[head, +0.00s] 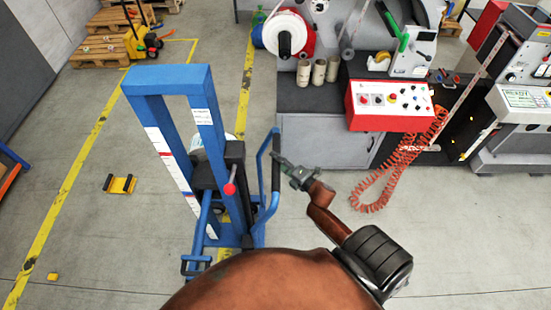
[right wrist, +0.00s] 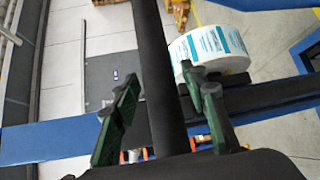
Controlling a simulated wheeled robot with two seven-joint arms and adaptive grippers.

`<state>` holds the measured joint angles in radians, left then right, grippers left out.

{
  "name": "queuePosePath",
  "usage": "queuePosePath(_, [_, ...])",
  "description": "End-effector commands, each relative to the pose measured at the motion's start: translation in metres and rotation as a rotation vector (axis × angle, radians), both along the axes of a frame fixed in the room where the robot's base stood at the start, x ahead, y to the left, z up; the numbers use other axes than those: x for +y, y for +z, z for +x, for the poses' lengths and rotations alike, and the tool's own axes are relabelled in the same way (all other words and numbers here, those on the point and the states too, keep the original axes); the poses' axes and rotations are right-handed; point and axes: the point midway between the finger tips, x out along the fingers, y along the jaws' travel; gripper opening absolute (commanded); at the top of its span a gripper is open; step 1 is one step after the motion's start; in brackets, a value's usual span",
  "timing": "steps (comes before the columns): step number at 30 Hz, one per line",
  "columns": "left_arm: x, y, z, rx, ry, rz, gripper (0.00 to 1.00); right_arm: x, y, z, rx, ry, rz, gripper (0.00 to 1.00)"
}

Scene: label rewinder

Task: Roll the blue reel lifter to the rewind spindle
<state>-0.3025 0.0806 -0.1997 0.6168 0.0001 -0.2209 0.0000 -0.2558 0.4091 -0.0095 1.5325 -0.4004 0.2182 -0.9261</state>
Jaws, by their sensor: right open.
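The blue reel lifter (head: 165,78) stands upright left of centre in the head view, with a tall frame and blue handles with black grips. My right gripper (head: 277,160) is at its right-hand handle (head: 263,165). In the right wrist view, the black grip (right wrist: 160,75) passes between the open green fingers (right wrist: 160,108); I cannot tell whether they touch it. A label reel with teal print (right wrist: 210,50) is on the lifter, mostly hidden by the frame in the head view. I cannot identify the rewind spindle for certain. My left gripper is out of view.
A grey machine cabinet (head: 325,137) stands right of the lifter, with a white reel (head: 284,36), cardboard cores (head: 318,72) and a red control box (head: 388,105). A red coiled cable (head: 370,195) hangs down. A yellow-black floor piece (head: 120,184) lies left. Pallets stand behind.

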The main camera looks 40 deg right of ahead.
Motion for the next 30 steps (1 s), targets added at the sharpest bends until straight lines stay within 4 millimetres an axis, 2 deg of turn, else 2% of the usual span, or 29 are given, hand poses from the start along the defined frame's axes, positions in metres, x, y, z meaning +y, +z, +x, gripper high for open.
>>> queuePosePath(4, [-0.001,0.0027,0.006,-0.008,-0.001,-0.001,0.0,0.001,-0.0014,0.0095,0.001,0.0,0.002,0.4])
queuePosePath(12, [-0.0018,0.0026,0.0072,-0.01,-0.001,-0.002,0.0,0.0013,-0.002,0.011,0.001,0.0,0.002,0.4])
queuePosePath(30, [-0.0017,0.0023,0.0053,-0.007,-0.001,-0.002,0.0,0.0011,-0.0021,0.0107,0.001,0.0,0.002,0.0])
